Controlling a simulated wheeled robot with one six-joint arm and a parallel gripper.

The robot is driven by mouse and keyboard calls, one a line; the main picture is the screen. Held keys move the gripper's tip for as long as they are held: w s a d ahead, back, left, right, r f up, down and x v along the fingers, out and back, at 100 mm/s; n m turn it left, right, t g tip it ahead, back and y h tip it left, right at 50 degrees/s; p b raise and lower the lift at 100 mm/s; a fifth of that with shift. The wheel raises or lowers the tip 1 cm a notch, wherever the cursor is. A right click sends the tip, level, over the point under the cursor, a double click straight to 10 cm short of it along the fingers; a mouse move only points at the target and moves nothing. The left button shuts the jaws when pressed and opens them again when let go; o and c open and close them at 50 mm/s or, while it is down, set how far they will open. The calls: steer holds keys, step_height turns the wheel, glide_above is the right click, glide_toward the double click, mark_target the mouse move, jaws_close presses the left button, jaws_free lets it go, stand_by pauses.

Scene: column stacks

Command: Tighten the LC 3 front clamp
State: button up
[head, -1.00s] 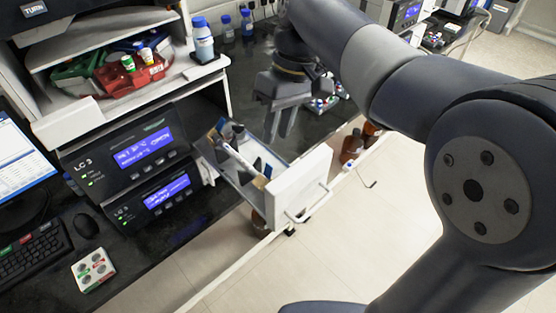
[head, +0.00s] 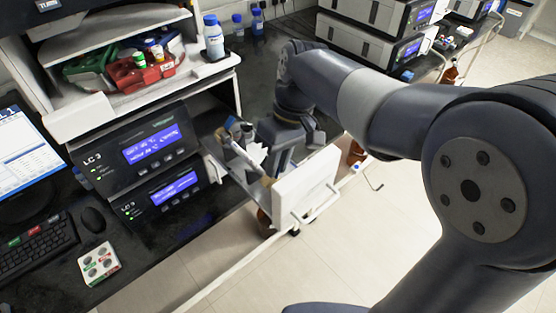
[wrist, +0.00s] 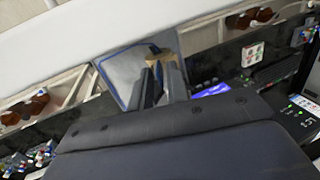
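The LC 3 stack (head: 135,148) has two black modules with lit blue displays, at left centre of the head view. Its white-fronted drawer (head: 306,186) is pulled out to the right, and small parts (head: 243,142) lie inside, too small to tell apart. I cannot pick out the front clamp for certain. My gripper (head: 274,165) points down over the drawer, its tips partly hidden. In the wrist view my gripper (wrist: 160,84) has its two dark fingers apart, with a dark blue piece and a tan block (wrist: 161,52) showing between or behind them; contact cannot be told.
A shelf above holds a red tray (head: 140,75), a green tray and a blue-capped bottle (head: 213,38). More instrument stacks (head: 365,35) stand at the back right. A keyboard (head: 38,243), mouse and button box (head: 98,261) lie on the bench at left.

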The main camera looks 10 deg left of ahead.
jaws_close()
steer(key=shift+w+d, duration=0.1)
steer(key=shift+w+d+f+g+y+p, duration=0.1)
steer(key=shift+w+d+g+y+p, duration=0.15)
steer(key=shift+g+y+p, duration=0.2)
steer(key=shift+w+d+f+g+y+p, duration=0.1)
steer(key=shift+w+g+y+p, duration=0.1)
steer(key=shift+g+y+p, duration=0.25)
steer(key=shift+w+d+f+g+y, duration=0.2)
steer(key=shift+w+f+g+y, duration=0.1)
steer(key=shift+g+y, duration=0.35)
steer(key=shift+w+d+f+g+y, duration=0.2)
steer(key=shift+g+y, duration=0.25)
steer(key=shift+g, duration=0.3)
steer(key=shift+o, duration=1.4)
jaws_free()
